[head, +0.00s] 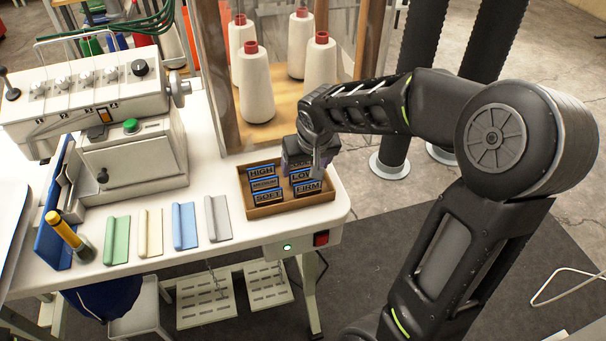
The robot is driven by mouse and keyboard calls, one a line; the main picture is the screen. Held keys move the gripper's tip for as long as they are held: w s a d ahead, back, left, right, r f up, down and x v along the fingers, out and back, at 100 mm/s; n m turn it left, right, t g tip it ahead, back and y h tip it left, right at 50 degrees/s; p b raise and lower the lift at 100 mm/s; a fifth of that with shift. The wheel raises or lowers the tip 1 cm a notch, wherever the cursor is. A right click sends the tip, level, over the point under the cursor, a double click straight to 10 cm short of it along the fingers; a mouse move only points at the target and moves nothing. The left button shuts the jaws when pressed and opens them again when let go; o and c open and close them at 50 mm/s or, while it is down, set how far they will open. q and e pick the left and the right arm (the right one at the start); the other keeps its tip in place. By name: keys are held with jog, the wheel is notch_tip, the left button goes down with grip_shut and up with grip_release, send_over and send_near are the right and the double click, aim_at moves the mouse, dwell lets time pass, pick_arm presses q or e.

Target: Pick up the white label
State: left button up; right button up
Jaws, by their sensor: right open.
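Four folded strips lie in a row on the white table: green (117,239), cream (150,233), blue (185,226) and pale grey-white (217,218). My right gripper (312,172) is open above the tray's right side, pointing down. It partly covers the labels there. I cannot tell whether it touches them. My left gripper is not in view.
A sewing machine (133,152) stands at the left, with a yellow-handled tool (62,229) in front. Thread cones (257,88) stand on a wooden rack behind the tray. A red switch (321,238) is on the table's front edge. Bare tabletop lies before the strips.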

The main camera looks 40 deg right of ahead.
aim_at(302, 174)
jog(key=x, duration=0.4)
jog(key=shift+f+p, duration=0.1)
jog(key=shift+p, duration=0.3)
jog(key=shift+a, duration=0.1)
jog(key=c, duration=1.1)
